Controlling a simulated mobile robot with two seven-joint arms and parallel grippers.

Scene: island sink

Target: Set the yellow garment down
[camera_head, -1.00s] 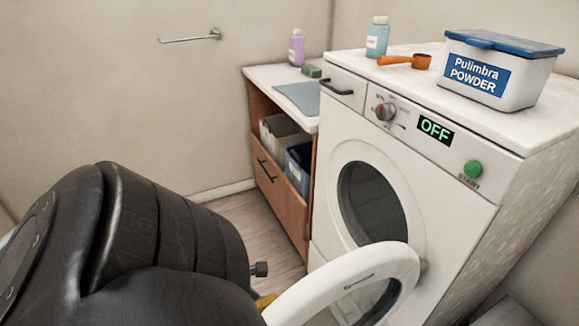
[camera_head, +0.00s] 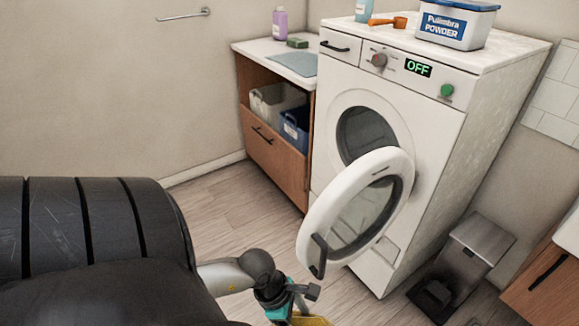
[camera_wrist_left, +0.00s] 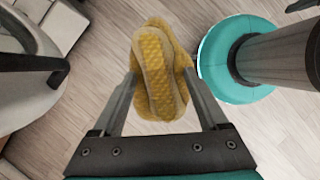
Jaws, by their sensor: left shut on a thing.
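The yellow garment (camera_wrist_left: 158,70) is a bunched, textured piece of cloth between the two fingers of my left gripper (camera_wrist_left: 160,92) in the left wrist view. The fingers press on it from both sides, and it is held above the wooden floor. In the head view, my left gripper (camera_head: 300,306) is at the bottom edge, below and left of the washing machine's open door. Only a sliver of the yellow garment (camera_head: 314,321) shows there; the rest is cut off by the frame. My right gripper is not in view.
The white washing machine (camera_head: 408,140) reads OFF, and its round door (camera_head: 346,262) stands open near my left gripper. A wooden cabinet (camera_head: 272,165) holds a white basket (camera_head: 266,108) and a blue basket (camera_head: 293,132). A pedal bin (camera_head: 478,240) stands right. Floor (camera_head: 225,215) is clear left of the door.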

